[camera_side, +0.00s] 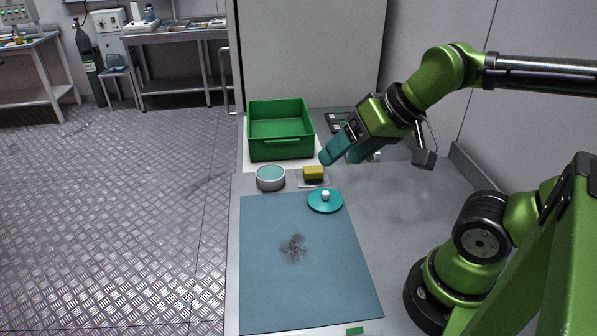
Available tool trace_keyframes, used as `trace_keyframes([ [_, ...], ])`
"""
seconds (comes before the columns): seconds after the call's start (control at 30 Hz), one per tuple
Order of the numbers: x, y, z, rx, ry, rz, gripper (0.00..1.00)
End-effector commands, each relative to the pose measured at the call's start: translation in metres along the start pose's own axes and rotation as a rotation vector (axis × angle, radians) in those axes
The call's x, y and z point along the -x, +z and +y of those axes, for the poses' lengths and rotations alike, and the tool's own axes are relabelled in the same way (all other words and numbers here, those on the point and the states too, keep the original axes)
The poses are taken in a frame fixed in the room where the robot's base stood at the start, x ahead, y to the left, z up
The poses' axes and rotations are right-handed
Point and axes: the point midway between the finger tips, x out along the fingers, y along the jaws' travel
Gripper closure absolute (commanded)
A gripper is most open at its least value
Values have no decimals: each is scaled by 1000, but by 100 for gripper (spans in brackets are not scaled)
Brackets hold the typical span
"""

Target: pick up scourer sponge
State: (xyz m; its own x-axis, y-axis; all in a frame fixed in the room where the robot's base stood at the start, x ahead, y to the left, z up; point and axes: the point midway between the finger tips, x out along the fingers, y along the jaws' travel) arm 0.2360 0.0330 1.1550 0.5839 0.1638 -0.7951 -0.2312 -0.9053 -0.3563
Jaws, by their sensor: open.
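The scourer sponge (313,172) is a small yellow block with a darker side. It lies on a small pale dish or tray (326,183) near the back of the work table. My gripper (340,158) is open and empty, with teal fingers pointing down and to the left. In this view it is just right of the sponge and slightly above it. The fingers appear apart from the sponge, but the exact height and depth between them cannot be told from this one view.
A green crate (281,148) stands behind the sponge. A round grey tin (270,184) is left of it, and a teal lid with a white knob (325,207) is in front. A blue mat (310,285) with a dark smudge (293,248) covers the front; the table's right side is clear.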

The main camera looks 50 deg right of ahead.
Motion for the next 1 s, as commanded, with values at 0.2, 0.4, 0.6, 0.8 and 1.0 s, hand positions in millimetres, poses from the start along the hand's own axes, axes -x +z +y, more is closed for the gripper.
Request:
trace_keyframes([
  [0.2,-9,0,8,-27,28,-32,30],
  [0.4,-36,-41,27,-58,128,-126,30],
  [0.6,-72,-102,63,133,212,-284,30],
  [0.8,-115,-156,118,447,217,-484,30],
  [1.0,-138,-194,157,837,129,-644,30],
])
